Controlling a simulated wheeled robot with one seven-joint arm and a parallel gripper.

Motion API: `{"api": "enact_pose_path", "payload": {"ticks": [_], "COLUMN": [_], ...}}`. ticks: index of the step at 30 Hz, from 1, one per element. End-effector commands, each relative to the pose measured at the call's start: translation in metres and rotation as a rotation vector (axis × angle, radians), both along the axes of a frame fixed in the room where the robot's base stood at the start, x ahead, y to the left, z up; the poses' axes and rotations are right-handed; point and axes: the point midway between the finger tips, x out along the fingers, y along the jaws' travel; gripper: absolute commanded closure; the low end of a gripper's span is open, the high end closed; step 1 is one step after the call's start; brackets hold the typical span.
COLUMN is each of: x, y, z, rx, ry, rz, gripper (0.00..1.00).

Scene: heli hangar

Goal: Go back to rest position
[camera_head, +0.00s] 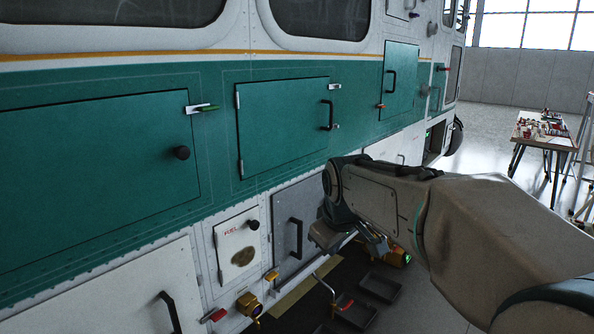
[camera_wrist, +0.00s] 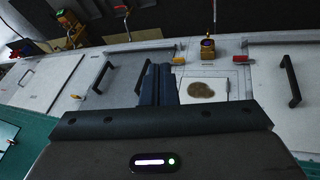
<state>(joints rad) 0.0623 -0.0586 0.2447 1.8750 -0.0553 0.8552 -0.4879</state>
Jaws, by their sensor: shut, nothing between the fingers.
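My arm (camera_head: 480,230) reaches in from the right in the head view, bent down at the wrist. My gripper (camera_head: 378,248) is in front of the lower side of the helicopter (camera_head: 150,65), to the right of a grey door (camera_head: 285,215) with a black handle. In the wrist view my gripper (camera_wrist: 160,72) is shut and empty, its dark fingers together. I cannot tell how far the fingertips are from the panels. The wrist view shows the helicopter side turned upside down.
A white fuel panel (camera_head: 238,248) with a brown stain sits left of the grey door. Green hatches (camera_head: 285,120) with handles line the side above. Dark trays (camera_head: 380,287) lie on the floor below. A table with red items (camera_head: 543,128) stands far right, with open floor before it.

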Motion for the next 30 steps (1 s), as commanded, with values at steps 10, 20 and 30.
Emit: {"api": "enact_pose_path", "payload": {"ticks": [10,20,30], "x": [-0.157,-0.222,-0.222], "y": [-0.062,-0.076,-0.076], "z": [-0.057,-0.095,-0.096], "rx": [0.143,0.232,0.234], "ry": [0.113,0.171,0.173], "rz": [-0.451,-0.644,-0.648], "gripper": [1.0,1.0,1.0]}}
